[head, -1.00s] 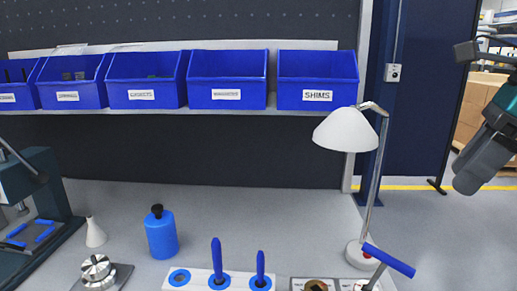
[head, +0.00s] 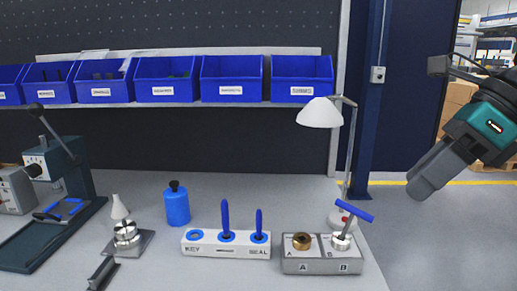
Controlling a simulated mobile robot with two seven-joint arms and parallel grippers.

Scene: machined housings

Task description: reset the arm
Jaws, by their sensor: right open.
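My right arm comes in from the right edge in the head view. Its gripper (head: 422,184) is open and empty, pointing down and to the left. It is in the air to the right of the bench (head: 330,280), apart from everything on it. The two fingers overlap from this angle, so the gap between them is hard to see. My left gripper is not in view.
A grey block marked A and B (head: 320,267) holds a blue T-handle tool (head: 352,210) upright. A lamp (head: 321,113), white holder (head: 205,249), blue bottle (head: 177,205) and press (head: 75,200) stand on the bench. Blue bins (head: 231,80) line the shelf.

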